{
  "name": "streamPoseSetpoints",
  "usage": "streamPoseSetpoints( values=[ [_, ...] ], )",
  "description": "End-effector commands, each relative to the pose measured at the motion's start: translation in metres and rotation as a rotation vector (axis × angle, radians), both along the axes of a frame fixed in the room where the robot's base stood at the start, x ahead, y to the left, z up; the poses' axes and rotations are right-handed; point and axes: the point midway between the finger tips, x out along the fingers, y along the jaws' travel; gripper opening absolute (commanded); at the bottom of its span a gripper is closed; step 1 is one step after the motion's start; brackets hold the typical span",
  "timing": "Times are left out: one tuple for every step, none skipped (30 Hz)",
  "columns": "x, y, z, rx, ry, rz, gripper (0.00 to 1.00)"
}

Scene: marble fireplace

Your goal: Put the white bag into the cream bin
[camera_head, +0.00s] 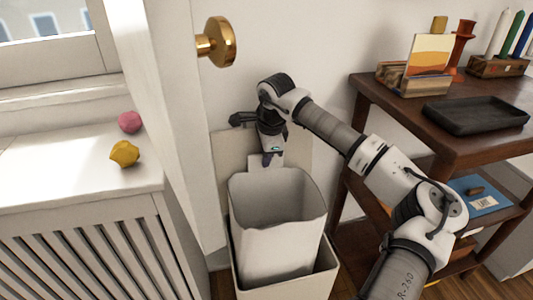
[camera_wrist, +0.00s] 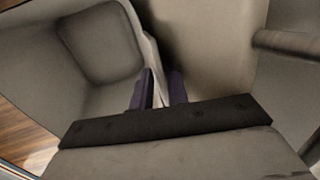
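The white bag (camera_head: 275,243) is a tall, open-topped, box-like bag, upright in the head view. The cream bin (camera_head: 327,278) is below and around its lower part. The bag's lower end appears within the bin's mouth, while its upper part stands well above the bin's rim; its base contact is hidden. My gripper (camera_head: 267,160) points down at the bag's back edge. In the wrist view, the fingers (camera_wrist: 160,89) pinch a thin pale wall of the bag, whose hollow inside (camera_wrist: 100,45) shows on the left.
A pale upright panel (camera_head: 298,150) stands behind the bag. A white door edge with a brass knob (camera_head: 222,42) is close on the left. A dark wooden shelf unit (camera_head: 440,140) with a black tray (camera_head: 476,115) stands at right. A radiator cover (camera_head: 70,190) is far left.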

Motion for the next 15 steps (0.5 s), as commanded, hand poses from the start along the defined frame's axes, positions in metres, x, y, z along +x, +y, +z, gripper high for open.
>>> streamPoseSetpoints(
  values=[
    [-0.0338,-0.0109,-0.1034,-0.128,0.194,0.023,0.24],
    [-0.0338,-0.0109,-0.1034,-0.129,0.194,0.024,0.28],
    [-0.0337,-0.0109,-0.1034,-0.128,0.193,0.024,0.33],
    [-0.0337,-0.0109,-0.1034,-0.128,0.193,0.024,0.35],
    [-0.0337,-0.0109,-0.1033,-0.128,0.193,0.024,0.36],
    [-0.0337,-0.0109,-0.1034,-0.128,0.193,0.024,0.36],
    [-0.0337,-0.0109,-0.1034,-0.128,0.193,0.024,0.36],
    [-0.0337,-0.0109,-0.1034,-0.128,0.193,0.024,0.36],
    [-0.0337,-0.0109,-0.1034,-0.129,0.194,0.024,0.37],
    [-0.0338,-0.0109,-0.1034,-0.129,0.194,0.024,0.37],
    [-0.0337,-0.0109,-0.1033,-0.128,0.193,0.024,0.37],
    [-0.0338,-0.0109,-0.1026,-0.128,0.193,0.024,0.37],
    [-0.0337,-0.0110,-0.1015,-0.128,0.192,0.024,0.37],
    [-0.0336,-0.0112,-0.0997,-0.127,0.190,0.024,0.38],
    [-0.0335,-0.0113,-0.0962,-0.126,0.187,0.023,0.38]
  ],
)
